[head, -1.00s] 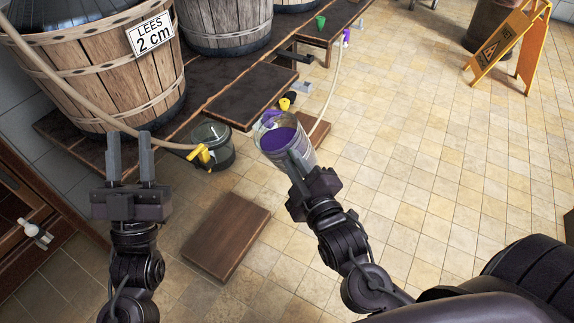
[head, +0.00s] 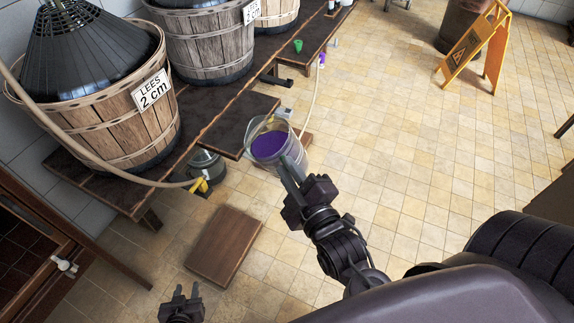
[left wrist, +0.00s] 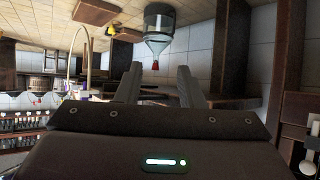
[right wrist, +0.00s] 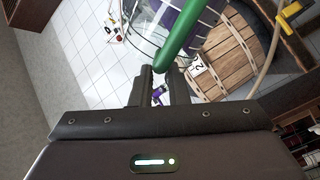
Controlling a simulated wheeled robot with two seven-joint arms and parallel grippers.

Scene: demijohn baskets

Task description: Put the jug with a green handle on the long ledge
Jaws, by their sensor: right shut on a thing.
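My right gripper (head: 292,178) is shut on the green handle (right wrist: 181,35) of a clear jug (head: 298,152) with purple liquid in it. The jug hangs roughly upright and overlaps the right end of a dark wooden ledge (head: 232,118) in the head view. Its height against that ledge is hard to tell. This ledge sticks out from the dark bench bearing the baskets; a second ledge (head: 322,28) lies farther back. I cannot tell which is the long one. My left gripper (head: 181,292) is open and empty, low at the bottom of the head view.
A container (head: 208,163) with a yellow part stands under the bench front. A brown board (head: 224,245) lies on the floor. A small green item (head: 298,45) stands farther back. A yellow sign (head: 470,52) is far right, with open floor before it.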

